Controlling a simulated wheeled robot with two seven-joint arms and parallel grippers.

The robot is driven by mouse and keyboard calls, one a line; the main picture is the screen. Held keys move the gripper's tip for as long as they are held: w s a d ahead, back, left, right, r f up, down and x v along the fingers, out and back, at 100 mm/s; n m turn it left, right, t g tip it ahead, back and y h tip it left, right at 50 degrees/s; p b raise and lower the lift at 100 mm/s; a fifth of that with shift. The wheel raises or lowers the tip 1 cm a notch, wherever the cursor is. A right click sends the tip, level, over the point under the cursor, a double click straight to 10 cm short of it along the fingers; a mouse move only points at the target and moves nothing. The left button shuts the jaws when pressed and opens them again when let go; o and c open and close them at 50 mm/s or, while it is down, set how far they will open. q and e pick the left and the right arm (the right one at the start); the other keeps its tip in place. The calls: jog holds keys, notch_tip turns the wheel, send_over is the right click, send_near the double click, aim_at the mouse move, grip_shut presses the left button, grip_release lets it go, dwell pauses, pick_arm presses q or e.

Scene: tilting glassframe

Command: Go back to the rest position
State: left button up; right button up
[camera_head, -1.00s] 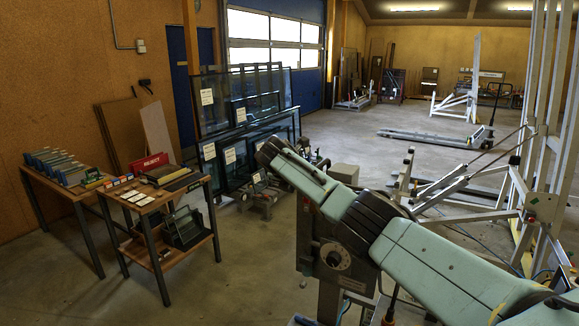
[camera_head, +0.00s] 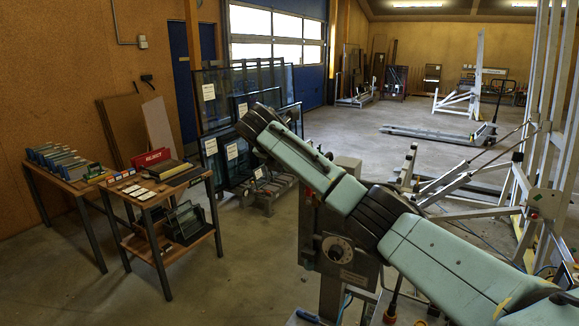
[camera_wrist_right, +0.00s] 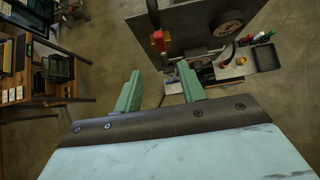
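My right arm enters the head view from the lower right and reaches up and left, its pale green links ending in a dark end part (camera_head: 256,122) in front of the glass racks. In the right wrist view my right gripper (camera_wrist_right: 160,90) shows two green fingers standing apart with nothing between their tips. Floor and a grey panel lie beyond them. My left arm and left gripper are not in view.
Glass panes (camera_head: 222,110) lean on racks behind the arm. A grey stand with a dial (camera_head: 337,250) is close below the arm. A metal frame (camera_head: 545,150) rises at the right. Open floor lies in front of the table.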

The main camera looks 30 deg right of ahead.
jog(key=shift+f, duration=0.1)
jog(key=s+a+f+m+y+b, duration=0.1)
jog(key=a+f+m+b, duration=0.1)
jog(key=f, duration=1.3)
jog(key=s+a+f+m+y+b, duration=0.1)
jog(key=a+f+m+b, duration=0.15)
jog(key=f, duration=1.25)
jog(key=s+a+f+m+y+b, duration=0.15)
jog(key=s+f, duration=0.35)
jog(key=f, duration=0.6)
jog(key=s+a+f+m+y+b, duration=0.15)
jog(key=s+f, duration=0.45)
jog(key=f, duration=0.6)
jog(key=s+a+f+m+g+b, duration=0.1)
jog(key=s+a+f+m+b, duration=0.2)
jog(key=s+f, duration=1)
jog(key=s+a+f+m+y+b, duration=0.1)
jog(key=s+f+m, duration=0.2)
jog(key=s+f, duration=0.3)
jog(key=s+a+f+m+g+y+b, duration=0.1)
jog(key=s+f+m, duration=0.3)
jog(key=s, duration=1.3)
jog(key=s+a+f+m+g+y+b, duration=0.1)
jog(key=s+a+f+m+b, duration=0.1)
jog(key=s+f, duration=0.6)
jog(key=s+m, duration=0.1)
jog(key=s, duration=0.3)
jog(key=shift+s+a+m+b, duration=0.25)
jog(key=shift+a+m+b, duration=0.1)
jog(key=shift+b, duration=0.05)
